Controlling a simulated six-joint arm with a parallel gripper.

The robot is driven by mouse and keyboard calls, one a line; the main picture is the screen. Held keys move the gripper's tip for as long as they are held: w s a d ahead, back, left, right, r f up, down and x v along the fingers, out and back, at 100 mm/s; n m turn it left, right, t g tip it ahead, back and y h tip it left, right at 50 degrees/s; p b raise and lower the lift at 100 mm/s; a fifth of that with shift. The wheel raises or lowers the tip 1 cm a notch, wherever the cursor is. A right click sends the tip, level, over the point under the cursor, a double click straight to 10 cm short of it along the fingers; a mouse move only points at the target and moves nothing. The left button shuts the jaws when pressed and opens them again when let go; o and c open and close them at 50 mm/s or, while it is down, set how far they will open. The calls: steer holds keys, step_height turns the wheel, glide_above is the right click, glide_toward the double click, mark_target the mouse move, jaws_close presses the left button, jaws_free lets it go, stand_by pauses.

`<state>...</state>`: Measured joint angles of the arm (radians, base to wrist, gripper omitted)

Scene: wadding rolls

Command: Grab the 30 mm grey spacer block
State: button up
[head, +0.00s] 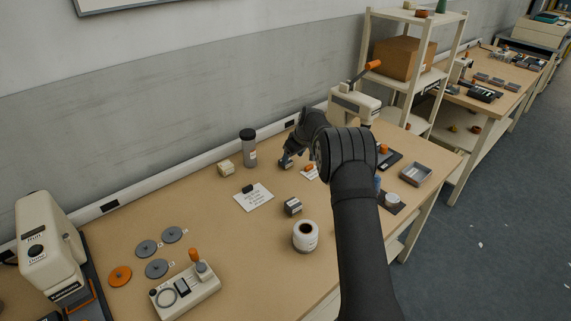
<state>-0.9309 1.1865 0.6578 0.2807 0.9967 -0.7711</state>
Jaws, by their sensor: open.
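A small dark grey block (293,206) with a pale label sits on the wooden bench, left of my arm and just behind the white roll. The size on its label is too small to read. My gripper (287,160) is farther back on the bench, beyond this block and apart from it. It points down and left, low over the bench top. It is open. The fingertips are small and dark, and whether a grey piece lies between them I cannot tell.
A white roll (305,236) stands in front of the grey block. A grey tray (415,174) is at the right. The bench between card and discs is clear.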

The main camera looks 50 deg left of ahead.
mark_target(289, 162)
steer(key=shift+a+x, duration=0.25)
steer(key=shift+x, duration=2.3)
steer(key=shift+r, duration=0.15)
steer(key=c, duration=1.1)
